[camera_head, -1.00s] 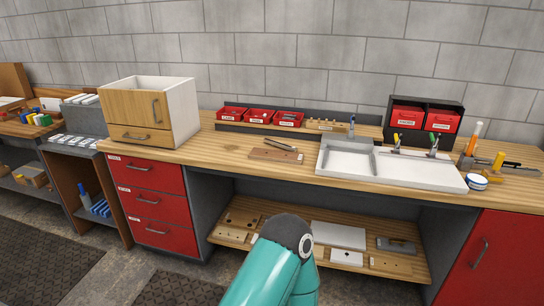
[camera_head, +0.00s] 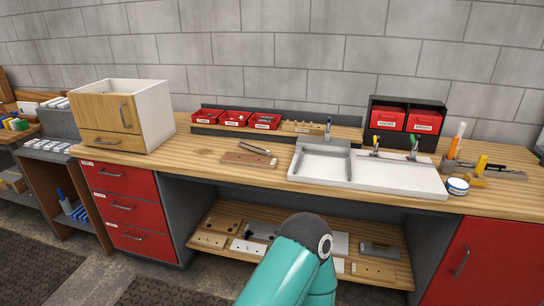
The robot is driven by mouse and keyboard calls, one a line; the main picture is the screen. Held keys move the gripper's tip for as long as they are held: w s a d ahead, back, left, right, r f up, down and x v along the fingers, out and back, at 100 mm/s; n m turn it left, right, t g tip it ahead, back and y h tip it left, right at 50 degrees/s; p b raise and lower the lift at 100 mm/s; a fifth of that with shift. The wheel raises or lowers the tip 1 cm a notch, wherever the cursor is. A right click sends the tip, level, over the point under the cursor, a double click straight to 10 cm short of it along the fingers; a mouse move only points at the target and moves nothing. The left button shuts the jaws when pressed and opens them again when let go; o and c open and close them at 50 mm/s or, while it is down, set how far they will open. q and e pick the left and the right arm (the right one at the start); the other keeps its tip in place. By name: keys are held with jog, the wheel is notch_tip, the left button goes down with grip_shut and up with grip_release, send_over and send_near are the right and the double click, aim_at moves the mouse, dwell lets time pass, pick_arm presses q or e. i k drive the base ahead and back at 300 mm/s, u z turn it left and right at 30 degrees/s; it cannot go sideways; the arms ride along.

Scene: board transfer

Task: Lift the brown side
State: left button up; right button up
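On the lower shelf (camera_head: 210,257) under the bench lie flat boards. A brown board with dark holes (camera_head: 222,222) lies at its left, with a lighter brown strip (camera_head: 208,240) in front of it. Another light brown strip (camera_head: 372,270) lies at the right front. I cannot tell which piece is the brown side. A small brown board (camera_head: 246,159) also lies on the benchtop. One of my teal arms rises at the bottom centre and hides part of the shelf. Neither gripper shows.
The wooden benchtop (camera_head: 185,150) carries a box with a wooden front (camera_head: 105,111), red bins (camera_head: 236,118) and a white tray (camera_head: 400,178). A white strip (camera_head: 247,247) and grey block (camera_head: 380,250) share the shelf. Red drawers (camera_head: 127,211) and a red door (camera_head: 462,262) flank it.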

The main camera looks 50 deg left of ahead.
aim_at(241, 159)
jog(key=u, duration=0.05)
jog(key=i, duration=1.6)
jog(key=u, duration=2.85)
jog(key=k, duration=0.65)
jog(key=u, duration=0.35)
jog(key=i, duration=1.65)
jog(key=z, duration=0.25)
